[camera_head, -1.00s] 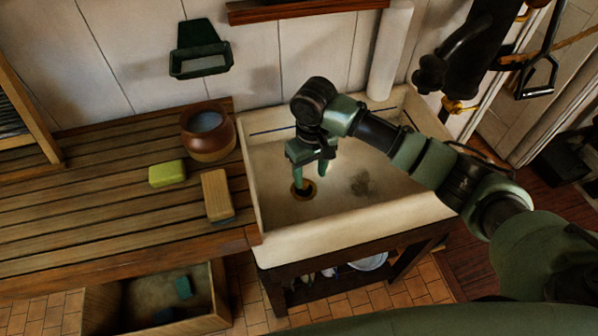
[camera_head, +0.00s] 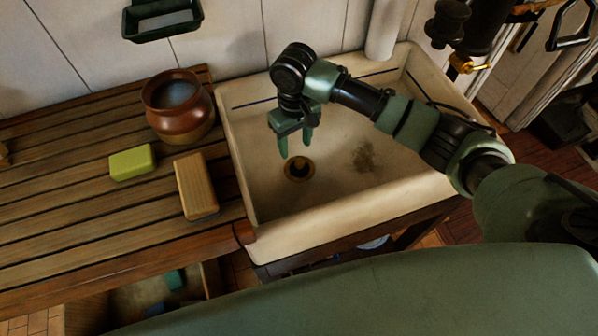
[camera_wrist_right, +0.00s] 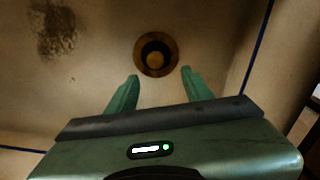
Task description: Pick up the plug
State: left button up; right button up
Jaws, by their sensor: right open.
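The plug (camera_head: 299,169) appears as a dark disc with a paler knob inside the brass drain ring at the bottom of the sink (camera_head: 335,237). In the right wrist view the plug's round knob (camera_wrist_right: 155,60) sits inside the brass ring, beyond the fingertips. My right gripper (camera_head: 296,152) is over the sink, fingers pointing down, open and empty. Its fingertips appear above the drain and apart from the plug; the gap between the fingers (camera_wrist_right: 160,74) lines up roughly with the drain in the wrist view. My left gripper is not in view.
A slatted wooden counter (camera_head: 60,225) adjoins the sink on the left. On it are a copper-coloured pot (camera_head: 180,118), a green sponge (camera_head: 132,162) and a wooden block-like brush (camera_head: 195,187). A dark stain (camera_head: 364,156) marks the sink floor. The sink walls stand around the gripper.

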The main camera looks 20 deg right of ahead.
aim_at(299, 161)
notch_tip(299, 161, down, 4)
jog(key=shift+s+d+r+p, duration=0.15)
jog(key=shift+r+p, duration=0.1)
jog(key=shift+p, duration=0.2)
jog(key=f, duration=0.2)
jog(key=f+p, duration=0.1)
jog(key=shift+s+d+f, duration=0.2)
jog(key=shift+d+f, duration=0.1)
jog(key=shift+f, duration=0.6)
grip_shut()
